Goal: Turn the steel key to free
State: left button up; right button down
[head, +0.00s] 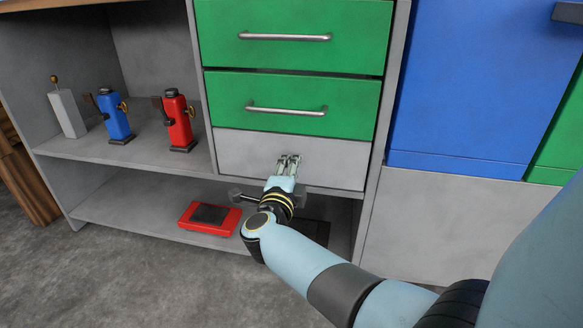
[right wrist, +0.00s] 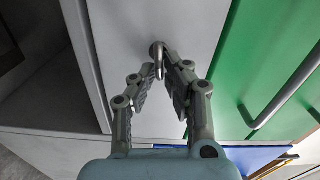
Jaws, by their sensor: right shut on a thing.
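The steel key (right wrist: 157,60) stands out from the pale grey panel below the green drawers, and its round fitting shows at the panel in the right wrist view. My right gripper (head: 288,163) reaches this grey panel (head: 240,150) in the head view. In the right wrist view its two fingers (right wrist: 161,78) lie on both sides of the key and are shut on it. In the head view the key is hidden by the fingers. My left gripper is in neither view.
Two green drawers (head: 290,60) with bar handles sit above the panel. On the left shelf stand a blue device (head: 115,118), a red device (head: 179,122) and a grey lever box (head: 68,112). A red flat box (head: 190,214) lies on the bottom shelf. A blue door (head: 470,80) is at right.

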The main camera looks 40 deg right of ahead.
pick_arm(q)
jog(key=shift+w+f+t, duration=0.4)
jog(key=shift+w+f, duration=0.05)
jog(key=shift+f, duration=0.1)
pick_arm(e)
jog(key=shift+f+m, duration=0.25)
jog(key=shift+m, duration=0.55)
jog(key=c, duration=1.4)
grip_release()
jog(key=shift+r, duration=0.15)
